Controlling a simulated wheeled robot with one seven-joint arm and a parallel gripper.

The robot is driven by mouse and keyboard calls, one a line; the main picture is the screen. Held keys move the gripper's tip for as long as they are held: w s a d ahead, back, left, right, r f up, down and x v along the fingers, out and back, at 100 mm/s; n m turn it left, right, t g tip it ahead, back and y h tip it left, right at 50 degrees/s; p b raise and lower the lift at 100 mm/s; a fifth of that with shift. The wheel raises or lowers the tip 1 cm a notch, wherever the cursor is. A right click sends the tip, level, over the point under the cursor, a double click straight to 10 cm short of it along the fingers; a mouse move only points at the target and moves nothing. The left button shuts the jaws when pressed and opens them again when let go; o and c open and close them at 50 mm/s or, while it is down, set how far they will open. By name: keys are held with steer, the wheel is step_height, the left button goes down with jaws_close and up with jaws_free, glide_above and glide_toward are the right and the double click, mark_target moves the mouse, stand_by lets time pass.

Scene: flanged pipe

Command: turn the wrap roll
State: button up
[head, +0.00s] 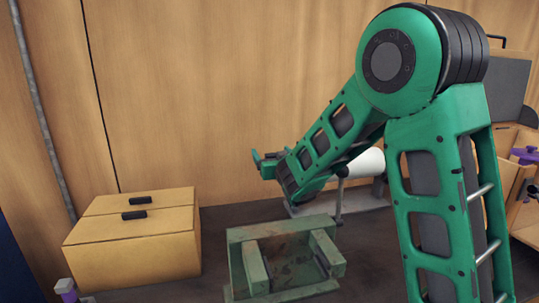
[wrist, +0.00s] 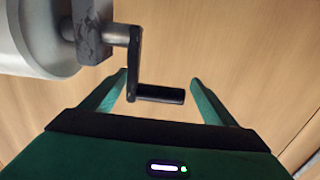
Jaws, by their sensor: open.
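The wrap roll is a white cylinder (head: 368,163), partly hidden behind my arm in the head view. In the wrist view its white end (wrist: 35,35) fills the upper left, with a grey bracket and shaft beside it. A crank arm (wrist: 133,60) leads from the shaft to a black crank handle (wrist: 160,95). My gripper (wrist: 160,84) is open, with one finger on each side of the handle in that picture. I see gaps on both sides; depth is hard to judge. My gripper (head: 266,163) also shows small in the head view.
A green metal fixture (head: 285,262) stands on the dark surface below my arm. A yellow box with black handles (head: 130,245) stands at the left. A wooden wall (head: 220,80) rises behind. A wooden holder (head: 525,215) with purple items is at the right edge.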

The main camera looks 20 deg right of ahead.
steer(key=shift+w, duration=0.85)
